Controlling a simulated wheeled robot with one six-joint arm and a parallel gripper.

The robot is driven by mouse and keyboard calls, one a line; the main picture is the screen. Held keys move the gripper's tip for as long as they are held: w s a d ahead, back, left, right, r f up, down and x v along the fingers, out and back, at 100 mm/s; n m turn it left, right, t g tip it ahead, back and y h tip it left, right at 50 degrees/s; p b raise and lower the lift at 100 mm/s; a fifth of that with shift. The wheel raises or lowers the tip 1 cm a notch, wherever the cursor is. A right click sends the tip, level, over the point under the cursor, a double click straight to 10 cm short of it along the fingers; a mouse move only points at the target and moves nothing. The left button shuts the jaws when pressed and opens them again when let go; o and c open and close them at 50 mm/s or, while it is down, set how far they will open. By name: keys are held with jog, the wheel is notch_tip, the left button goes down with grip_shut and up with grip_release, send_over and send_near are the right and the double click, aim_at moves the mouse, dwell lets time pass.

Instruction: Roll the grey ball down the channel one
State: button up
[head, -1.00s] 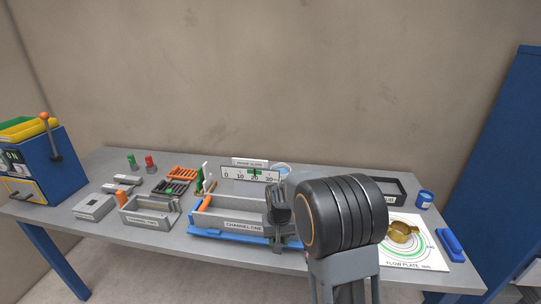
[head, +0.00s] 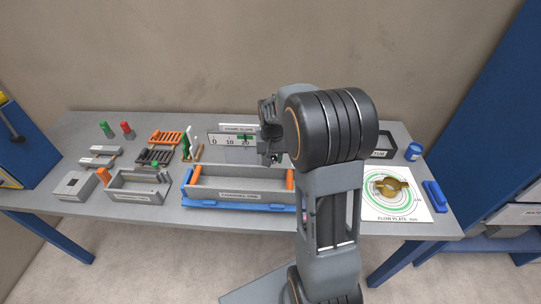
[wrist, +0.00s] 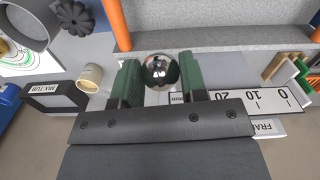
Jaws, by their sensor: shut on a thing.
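Channel one (head: 240,196) is a long grey trough on a blue base at the middle of the table in the head view. In the head view my gripper (head: 268,130) is raised behind the channel's right part, beside the scale board; the ball cannot be made out there. In the wrist view the channel's grey wall (wrist: 220,38) lies beyond the ball, apart from it.
A scale board (head: 228,140) stands behind the channel. A smaller grey trough (head: 137,196) is to its left. A flow plate (head: 375,211) with a brass cup (head: 389,186), a black tray (head: 383,141) and a blue cup (head: 414,151) are at the right.

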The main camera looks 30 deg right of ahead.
jog(key=b, duration=0.6)
send_near(272, 180)
jog(key=shift+s+a+f, duration=0.1)
jog(key=shift+s+a, duration=0.25)
jog(key=shift+s, duration=0.3)
jog(key=shift+s+a+f, duration=0.1)
jog(key=shift+s+a, duration=0.2)
jog(key=shift+s, duration=0.35)
jog(key=shift+s+a+f, duration=0.1)
jog(key=shift+s+a, duration=0.25)
jog(key=shift+s, duration=0.3)
jog(key=shift+f, duration=0.3)
jog(key=shift+f+b, duration=1.15)
jog(key=shift+f, duration=0.3)
jog(key=o, duration=1.1)
jog(key=shift+o, duration=0.2)
